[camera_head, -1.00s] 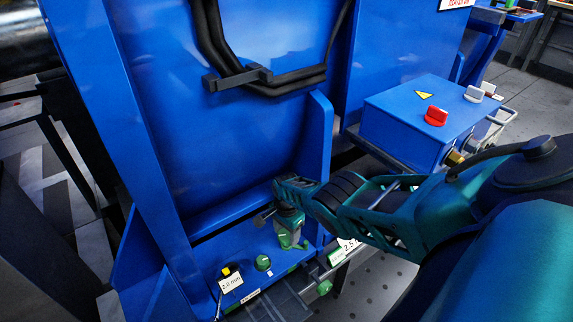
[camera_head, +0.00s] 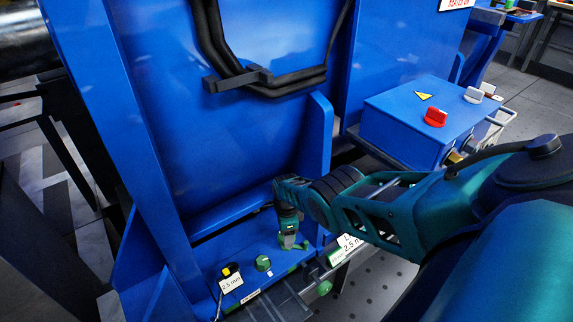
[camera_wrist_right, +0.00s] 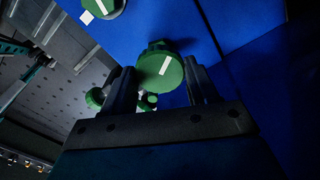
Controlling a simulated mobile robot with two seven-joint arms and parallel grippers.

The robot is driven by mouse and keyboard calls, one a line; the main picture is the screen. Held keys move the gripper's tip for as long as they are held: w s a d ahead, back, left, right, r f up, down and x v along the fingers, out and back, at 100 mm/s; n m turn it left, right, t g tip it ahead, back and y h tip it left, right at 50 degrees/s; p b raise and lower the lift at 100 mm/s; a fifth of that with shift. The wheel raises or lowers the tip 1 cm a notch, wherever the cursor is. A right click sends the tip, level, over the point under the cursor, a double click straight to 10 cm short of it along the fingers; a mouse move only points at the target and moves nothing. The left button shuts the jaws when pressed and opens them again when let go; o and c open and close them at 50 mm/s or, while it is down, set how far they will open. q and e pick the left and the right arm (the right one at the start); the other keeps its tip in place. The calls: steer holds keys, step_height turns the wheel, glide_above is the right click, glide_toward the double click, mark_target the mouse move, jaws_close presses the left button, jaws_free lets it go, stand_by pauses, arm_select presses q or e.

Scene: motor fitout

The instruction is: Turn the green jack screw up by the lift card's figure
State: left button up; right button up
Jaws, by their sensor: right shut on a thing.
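The green jack screw (camera_head: 292,244) stands on the blue foot ledge, partly hidden by my right gripper (camera_head: 290,236). The wrist view shows its round green head (camera_wrist_right: 160,70) with a white mark, between the two dark fingers of my right gripper (camera_wrist_right: 163,88), which is shut on it. A white and green lift card (camera_head: 347,246), partly hidden behind my right arm, shows "2.5 mm". A dial gauge with a yellow top (camera_head: 229,270) stands at the ledge's left, and its readout (camera_head: 231,284) looks like 2.5 mm. My left gripper is out of view.
Another green knob (camera_head: 263,263) sits on the ledge between gauge and gripper. A green side knob (camera_head: 324,288) is at the ledge's front. A blue upright rib (camera_head: 318,160) rises close behind the gripper. A blue box with a red knob (camera_head: 435,117) stands at right.

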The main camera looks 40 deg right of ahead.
steer(key=shift+s+f, duration=0.1)
steer(key=shift+f, duration=0.05)
steer(key=o, duration=0.9)
steer(key=shift+d, duration=0.1)
steer(key=shift+c, duration=0.2)
steer(key=shift+o, duration=1)
step_height(320, 180, up, 6)
steer(key=p, duration=0.6)
steer(key=shift+r, duration=0.2)
steer(key=shift+r+p, duration=0.35)
steer(key=shift+p, duration=0.2)
steer(key=shift+r, duration=0.2)
